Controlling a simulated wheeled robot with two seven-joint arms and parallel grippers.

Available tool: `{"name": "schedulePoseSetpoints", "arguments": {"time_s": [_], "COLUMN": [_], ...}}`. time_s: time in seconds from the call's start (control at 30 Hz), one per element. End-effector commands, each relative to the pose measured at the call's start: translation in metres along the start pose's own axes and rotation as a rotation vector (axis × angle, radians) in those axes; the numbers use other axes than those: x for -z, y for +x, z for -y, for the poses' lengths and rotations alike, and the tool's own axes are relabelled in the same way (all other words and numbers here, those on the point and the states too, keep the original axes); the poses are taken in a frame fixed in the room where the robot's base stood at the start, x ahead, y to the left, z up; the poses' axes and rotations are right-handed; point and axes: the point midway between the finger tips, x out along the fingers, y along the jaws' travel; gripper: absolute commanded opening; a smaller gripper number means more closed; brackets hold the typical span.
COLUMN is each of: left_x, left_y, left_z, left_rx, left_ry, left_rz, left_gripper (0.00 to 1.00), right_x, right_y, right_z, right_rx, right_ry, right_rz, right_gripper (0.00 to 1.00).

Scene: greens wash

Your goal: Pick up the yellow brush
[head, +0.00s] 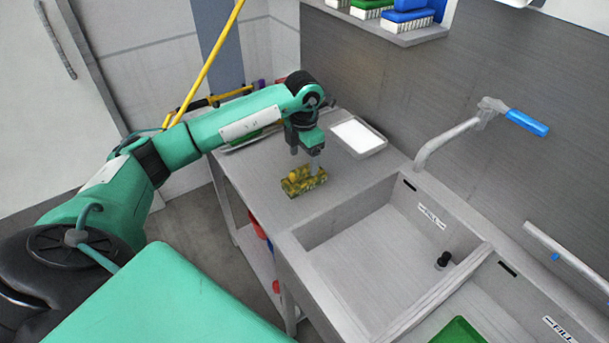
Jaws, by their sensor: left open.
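The yellow brush (302,182), mottled yellow and olive, lies on the steel counter to the left of the sink. My left gripper (305,166) points down over it with its fingers apart. One fingertip comes down at the brush's far right side, and the fingers partly cover its top. I cannot tell whether the fingers touch the brush. My right gripper is out of view.
A tray with a white surface (357,137) lies behind the brush near the wall. Green and blue brushes (407,17) sit on a wall shelf above.

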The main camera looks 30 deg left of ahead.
Motion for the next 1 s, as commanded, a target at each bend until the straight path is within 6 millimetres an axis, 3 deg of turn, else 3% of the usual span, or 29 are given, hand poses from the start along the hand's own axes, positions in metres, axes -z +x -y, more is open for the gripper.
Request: {"name": "schedulePoseSetpoints", "arguments": {"time_s": [0.27, 0.53, 0.8, 0.83, 1.0], "left_x": [0.002, 0.003, 0.002, 0.002, 0.002], "left_y": [0.019, 0.055, 0.06, 0.06, 0.06], "left_z": [0.004, 0.007, 0.007, 0.007, 0.007], "left_rx": [0.002, 0.002, 0.001, 0.001, 0.001], "left_ry": [0.0, 0.001, 0.001, 0.001, 0.001], "left_rz": [-0.002, -0.001, 0.002, 0.002, 0.001], "left_gripper": [0.75, 0.75, 0.75, 0.73, 0.39], "right_x": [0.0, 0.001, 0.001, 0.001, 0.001], "right_y": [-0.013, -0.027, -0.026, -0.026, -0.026], "right_z": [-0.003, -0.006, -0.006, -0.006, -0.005], "right_rx": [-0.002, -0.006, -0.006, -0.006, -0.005], "right_ry": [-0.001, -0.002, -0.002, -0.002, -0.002], "right_rz": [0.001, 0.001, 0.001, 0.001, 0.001], "right_gripper": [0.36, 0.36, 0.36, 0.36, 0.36]}}
